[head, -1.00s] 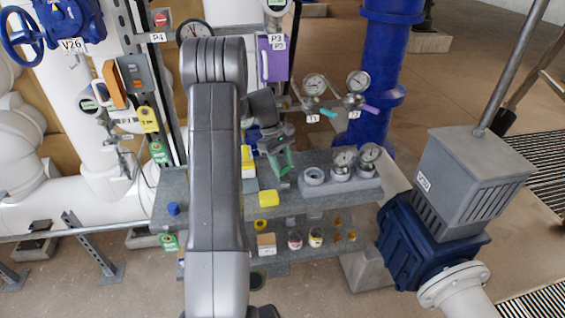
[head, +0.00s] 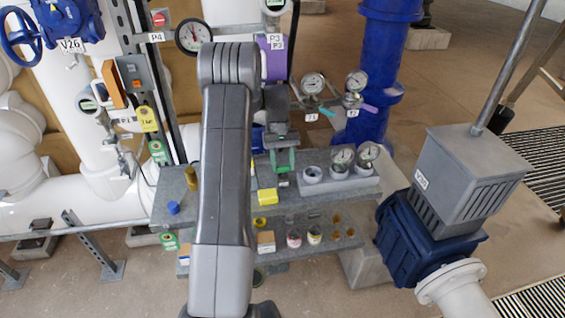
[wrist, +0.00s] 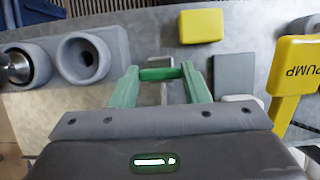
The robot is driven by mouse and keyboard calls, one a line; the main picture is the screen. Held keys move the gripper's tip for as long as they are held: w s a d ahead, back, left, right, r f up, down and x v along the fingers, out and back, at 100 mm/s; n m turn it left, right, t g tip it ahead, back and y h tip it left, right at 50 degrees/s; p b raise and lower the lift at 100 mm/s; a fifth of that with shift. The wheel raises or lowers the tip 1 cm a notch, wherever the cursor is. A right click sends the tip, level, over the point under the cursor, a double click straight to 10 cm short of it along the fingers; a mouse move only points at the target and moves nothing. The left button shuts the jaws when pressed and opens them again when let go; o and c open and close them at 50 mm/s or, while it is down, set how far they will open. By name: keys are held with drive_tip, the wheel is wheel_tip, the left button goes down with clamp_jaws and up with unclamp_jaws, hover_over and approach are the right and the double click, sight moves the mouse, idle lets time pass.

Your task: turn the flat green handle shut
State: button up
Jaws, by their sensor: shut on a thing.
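The flat green handle (wrist: 160,74) shows in the wrist view as a short green bar lying between my fingertips, with a grey stem or bracket below it. My gripper (wrist: 161,78) has green fingers, one at each end of the bar, and is shut on it. In the head view my gripper (head: 284,160) points down over the grey bench, left of the ring-shaped socket. The handle is mostly hidden by the fingers there; a small green patch shows below them.
A yellow block (head: 267,196) and a grey ring socket (head: 312,174) stand close to the gripper on the bench. Gauges (head: 342,160) stand to the right. A yellow PUMP tag (wrist: 296,70) is right of the fingers in the wrist view. A blue pipe (head: 375,70) rises behind.

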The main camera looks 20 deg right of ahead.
idle(0.4)
drive_tip(key=o, duration=1)
